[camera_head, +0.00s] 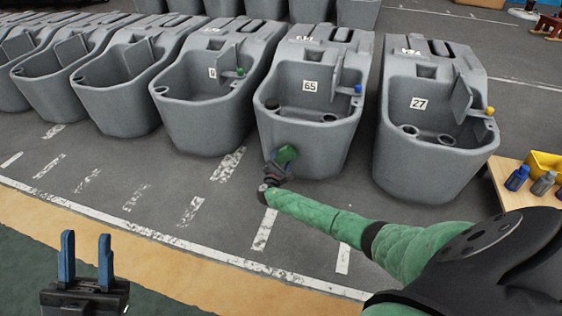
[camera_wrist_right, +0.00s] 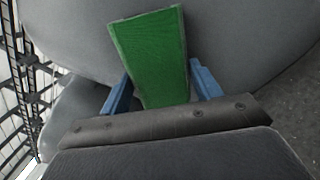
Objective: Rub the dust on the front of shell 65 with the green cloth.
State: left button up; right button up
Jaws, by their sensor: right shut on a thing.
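Shell 65 (camera_head: 311,140) is a grey tank with a white "65" label, in the middle right of the head view. My right gripper (camera_head: 279,166) is at the lower left of its front. It is shut on the green cloth (camera_head: 287,154), which is at the shell's front wall. In the right wrist view the cloth (camera_wrist_right: 152,55) stands out between the blue fingers against a grey curved surface. I cannot tell whether it touches. No dust patch is clearly visible; the cloth and gripper hide part of the front. My left gripper (camera_head: 87,262) is open and empty at the lower left.
Shell 27 (camera_head: 423,154) stands to the right, and more grey shells (camera_head: 203,113) stand to the left. A wooden table (camera_head: 512,186) at the right edge holds a yellow bin (camera_head: 545,165) and small bottles (camera_head: 517,178). The floor in front of the shells is clear.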

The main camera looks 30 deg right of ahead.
aim_at(290, 161)
jog(key=shift+w+d+r, duration=0.1)
jog(key=shift+w+d, duration=0.3)
jog(key=shift+d, duration=0.1)
dwell(0.3)
jog(key=shift+s+d, duration=0.45)
jog(key=shift+s, duration=0.15)
jog(key=shift+s+d+p, duration=0.65)
jog(key=shift+s+d, duration=0.15)
jog(key=shift+s, duration=0.2)
jog(key=shift+w, duration=0.1)
jog(key=shift+w, duration=0.1)
jog(key=shift+w+a+b, duration=0.55)
jog(key=shift+w+b, duration=0.1)
jog(key=shift+w, duration=0.25)
jog(key=shift+w+a, duration=0.35)
jog(key=shift+w, duration=0.15)
jog(key=shift+c, duration=0.4)
jog(key=shift+w+r, duration=0.2)
jog(key=shift+c, duration=0.4)
